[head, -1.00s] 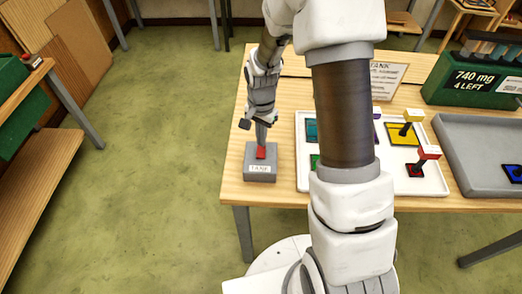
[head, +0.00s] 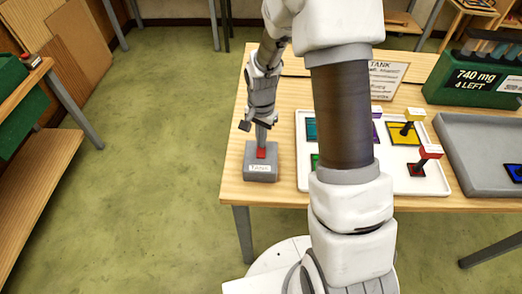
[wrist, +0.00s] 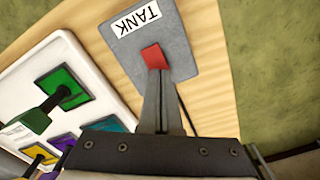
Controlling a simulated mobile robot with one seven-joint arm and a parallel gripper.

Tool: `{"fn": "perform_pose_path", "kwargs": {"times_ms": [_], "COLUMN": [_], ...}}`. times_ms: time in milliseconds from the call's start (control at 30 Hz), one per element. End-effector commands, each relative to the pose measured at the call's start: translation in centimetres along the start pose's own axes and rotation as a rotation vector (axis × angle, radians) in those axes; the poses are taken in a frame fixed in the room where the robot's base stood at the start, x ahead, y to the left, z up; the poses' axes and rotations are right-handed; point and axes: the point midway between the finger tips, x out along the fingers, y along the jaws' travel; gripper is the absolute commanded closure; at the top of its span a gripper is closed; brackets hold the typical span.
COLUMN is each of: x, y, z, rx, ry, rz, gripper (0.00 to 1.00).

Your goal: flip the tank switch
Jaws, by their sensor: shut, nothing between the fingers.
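The tank switch is a grey box with a white TANK label (head: 260,168) and a red rocker (head: 261,152). It sits at the left front corner of the wooden table. In the wrist view the box (wrist: 181,57) shows with its red rocker (wrist: 154,56) right at my fingertips. My gripper (head: 262,143) is shut and empty, pointing down at the rocker. Its tips (wrist: 156,72) overlap the rocker's near edge in the wrist view. I cannot tell whether they touch it. Part of the rocker is hidden behind the fingers.
A white tray (head: 440,187) with coloured squares and handled pieces stands right of the switch, partly hidden by my arm. A grey tray (head: 466,125), a green box (head: 445,92) and a TANK sign (head: 388,75) are further right and back. Open floor lies left.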

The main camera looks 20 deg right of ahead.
Motion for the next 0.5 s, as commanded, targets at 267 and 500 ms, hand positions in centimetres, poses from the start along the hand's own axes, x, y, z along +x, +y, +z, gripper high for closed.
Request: {"fn": "perform_pose_path", "kwargs": {"times_ms": [267,500], "x": [0.51,0.77], "y": [0.00,0.00], "z": [0.01,0.01], "rx": [0.000,0.000], "ry": [0.000,0.000], "rz": [0.000,0.000], "gripper": [1.00,1.00]}}
